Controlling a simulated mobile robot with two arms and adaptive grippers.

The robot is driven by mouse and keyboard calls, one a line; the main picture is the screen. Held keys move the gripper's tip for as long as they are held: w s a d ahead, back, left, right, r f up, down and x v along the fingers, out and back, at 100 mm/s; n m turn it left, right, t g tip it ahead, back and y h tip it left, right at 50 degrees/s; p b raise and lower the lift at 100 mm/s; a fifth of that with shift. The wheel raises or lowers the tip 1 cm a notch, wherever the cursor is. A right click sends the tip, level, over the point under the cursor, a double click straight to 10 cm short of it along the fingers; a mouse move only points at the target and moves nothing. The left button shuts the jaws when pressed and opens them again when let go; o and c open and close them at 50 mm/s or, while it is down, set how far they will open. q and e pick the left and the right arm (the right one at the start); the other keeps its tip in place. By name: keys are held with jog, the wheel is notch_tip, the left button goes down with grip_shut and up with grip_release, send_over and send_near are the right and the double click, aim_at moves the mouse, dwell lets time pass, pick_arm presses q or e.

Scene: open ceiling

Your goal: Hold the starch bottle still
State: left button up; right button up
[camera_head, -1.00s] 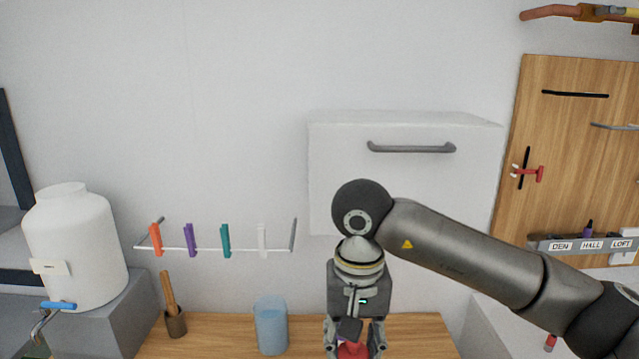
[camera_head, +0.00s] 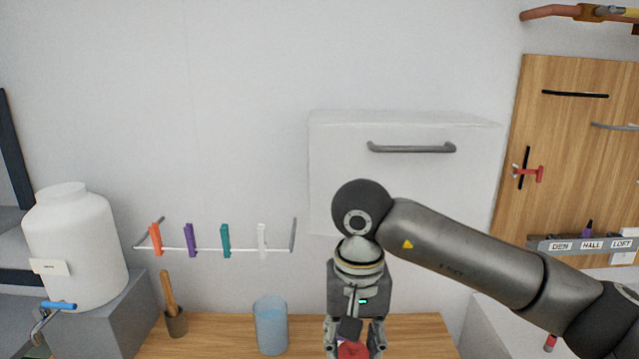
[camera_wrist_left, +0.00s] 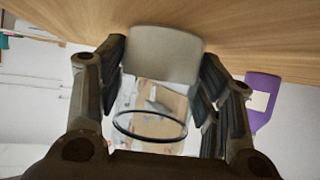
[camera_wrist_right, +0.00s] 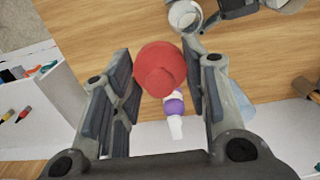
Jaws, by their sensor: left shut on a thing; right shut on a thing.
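No readable label marks any bottle as starch. My right gripper (camera_wrist_right: 165,85) is shut on a red round-topped thing (camera_wrist_right: 160,68). Its top also shows at the bottom edge of the head view (camera_head: 352,350); its lower part is hidden. My left gripper (camera_wrist_left: 165,90) is shut on a pale grey, partly see-through container (camera_wrist_left: 162,52) with a dark ring across it. In the right wrist view a pale round rim (camera_wrist_right: 185,16) shows beside a gripper at the top. A purple bottle with a cream label (camera_wrist_left: 262,98) stands beside my left fingers.
A blue translucent cup (camera_head: 271,325) and a brown pot with a wooden handle (camera_head: 175,322) stand on the wooden counter (camera_head: 218,335). A rail with several pegs (camera_head: 190,240) is above. A white tank (camera_head: 75,245) is left, a white cabinet (camera_head: 400,185) behind.

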jog(key=a+f, duration=0.1)
jog(key=f, duration=0.1)
jog(key=a+f, duration=0.2)
jog(key=f, duration=0.1)
jog(key=a+f, duration=0.2)
jog(key=shift+a+f, duration=0.1)
jog(key=shift+f, duration=1.95)
jog(key=shift+f, duration=1)
dwell(1.1)
jog(key=o, duration=0.8)
jog(key=o, duration=0.5)
